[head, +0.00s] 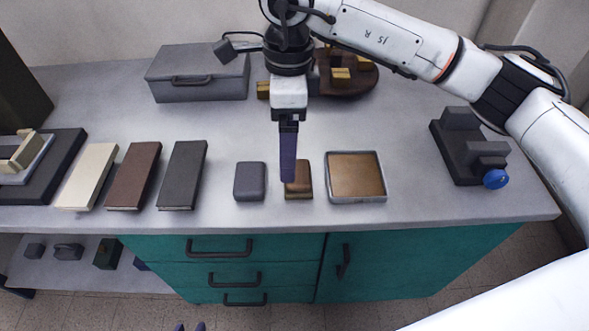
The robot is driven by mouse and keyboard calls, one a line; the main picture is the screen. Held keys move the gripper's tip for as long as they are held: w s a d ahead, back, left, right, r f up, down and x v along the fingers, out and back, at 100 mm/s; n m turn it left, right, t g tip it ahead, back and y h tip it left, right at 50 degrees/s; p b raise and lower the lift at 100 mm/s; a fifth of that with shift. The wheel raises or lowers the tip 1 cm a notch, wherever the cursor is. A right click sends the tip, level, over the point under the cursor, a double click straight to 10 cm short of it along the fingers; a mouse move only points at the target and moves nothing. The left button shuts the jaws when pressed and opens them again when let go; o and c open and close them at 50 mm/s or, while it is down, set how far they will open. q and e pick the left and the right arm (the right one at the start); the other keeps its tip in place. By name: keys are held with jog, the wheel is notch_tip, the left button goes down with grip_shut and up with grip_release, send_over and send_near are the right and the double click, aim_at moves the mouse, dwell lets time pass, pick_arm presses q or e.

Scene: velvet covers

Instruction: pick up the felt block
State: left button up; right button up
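A dark grey block with rounded edges (249,182) lies near the front of the bench; it may be the felt block. A brown, shiny-looking block (303,180) lies to its right, partly hidden by my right gripper (288,177). I cannot tell for certain from the surfaces which one is felt. My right gripper points down, seen edge-on, its purple fingers in front of the brown block in the picture. Its opening and any contact do not show. Two fingertips of my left gripper (190,327) show at the bottom edge, apart and empty.
A metal tray with a brown bottom (383,178) stands right of the blocks. Cream (88,177), brown (134,175) and dark grey (183,175) slabs lie left. A grey case (198,80) stands behind. A dark fixture with a blue knob (495,179) stands right.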

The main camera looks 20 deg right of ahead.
aim_at(296, 172)
jog(key=shift+w+d, duration=0.25)
jog(key=shift+d, duration=0.25)
jog(key=shift+f, duration=0.35)
jog(key=f, duration=0.2)
jog(key=f+p, duration=0.1)
jog(key=f, duration=0.5)
jog(key=shift+s+d, duration=0.15)
jog(key=shift+d, duration=0.2)
jog(key=shift+f, duration=0.5)
jog(key=c, duration=1)
jog(key=shift+c, duration=0.8)
notch_tip(296, 172, up, 10)
jog(key=shift+r, duration=0.1)
jog(key=o, duration=0.5)
jog(key=c, duration=0.4)
